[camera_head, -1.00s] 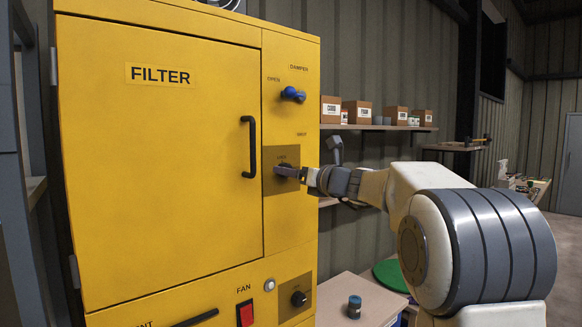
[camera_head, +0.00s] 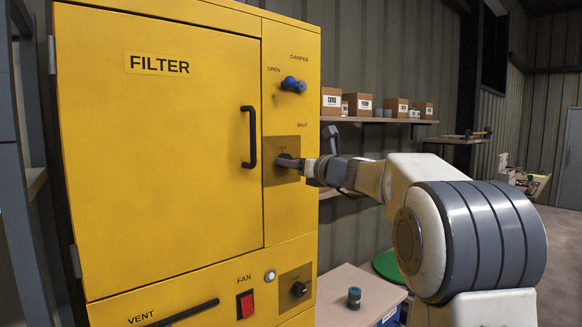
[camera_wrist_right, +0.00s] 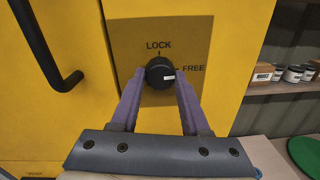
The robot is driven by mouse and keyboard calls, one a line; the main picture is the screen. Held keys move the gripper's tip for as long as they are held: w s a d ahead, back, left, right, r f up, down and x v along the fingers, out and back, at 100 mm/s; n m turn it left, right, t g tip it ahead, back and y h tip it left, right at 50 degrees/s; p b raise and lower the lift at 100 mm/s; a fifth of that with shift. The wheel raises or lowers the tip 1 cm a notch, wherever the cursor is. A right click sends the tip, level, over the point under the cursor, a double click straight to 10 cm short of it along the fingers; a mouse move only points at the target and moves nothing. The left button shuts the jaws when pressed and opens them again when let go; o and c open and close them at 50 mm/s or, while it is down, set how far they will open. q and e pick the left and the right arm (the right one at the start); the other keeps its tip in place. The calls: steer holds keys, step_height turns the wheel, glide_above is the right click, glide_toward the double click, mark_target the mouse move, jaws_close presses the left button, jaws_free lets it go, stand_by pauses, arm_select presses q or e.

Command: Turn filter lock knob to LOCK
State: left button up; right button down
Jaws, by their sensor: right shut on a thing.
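The filter lock knob (camera_wrist_right: 160,72) is black and round, on a brown plate (camera_wrist_right: 125,35) on the yellow cabinet. LOCK (camera_wrist_right: 159,45) is printed above it and FREE (camera_wrist_right: 193,68) to its right. A white mark sits on the right part of the knob's face, towards FREE. My right gripper (camera_wrist_right: 160,82) is shut on the knob, one purple finger on each side. In the head view the right gripper (camera_head: 289,163) reaches the plate from the right and hides most of the knob. My left gripper is out of view.
The filter door handle (camera_head: 250,137) is left of the knob. The blue damper handle (camera_head: 293,85) is above. A red fan switch (camera_head: 245,304) and another black knob (camera_head: 299,289) are below. A shelf with boxes (camera_head: 361,104) and a small table (camera_head: 358,293) are to the right.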

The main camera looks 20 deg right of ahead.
steer(key=shift+w+d+f+n+y+b, duration=0.1)
steer(key=shift+n+y+b, duration=0.2)
steer(key=shift+n+b, duration=3.55)
steer(key=shift+d+n+y+b, duration=0.1)
steer(key=shift+n+y+b, duration=0.2)
steer(key=shift+n+b, duration=3.5)
steer(key=n+p, duration=0.2)
steer(key=shift+n, duration=0.35)
steer(key=shift+c, duration=1.9)
jaws_free()
steer(key=b+v, duration=0.4)
steer(key=v, duration=0.6)
steer(key=shift+s, duration=0.25)
